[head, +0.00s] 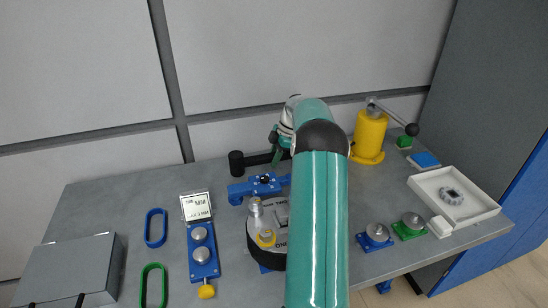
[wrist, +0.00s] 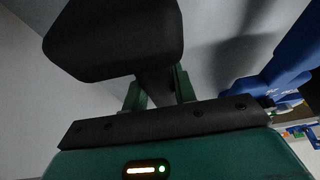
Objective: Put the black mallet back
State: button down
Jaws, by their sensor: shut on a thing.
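The black mallet (head: 237,163) is at the back of the table in the head view, its head to the left and its handle running right towards my arm. My gripper (head: 279,150) is shut on its handle; the arm hides part of the grip. In the wrist view the dark mallet head (wrist: 115,38) stands beyond the green fingers of my gripper (wrist: 160,88), with the handle between them. A blue fixture (head: 258,187) lies just in front of the mallet. I cannot tell whether the mallet touches the table or the fixture.
A round device (head: 255,238) is partly behind my arm. A yellow press (head: 370,133) with a lever and a white tray (head: 428,183) stand at right. A blue plate with knobs (head: 203,252), blue ring (head: 155,228) and grey box (head: 75,270) are at left. The wall closes off the back.

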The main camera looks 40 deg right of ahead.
jog(key=c, duration=1.1)
grip_release()
jog(key=shift+f, duration=0.1)
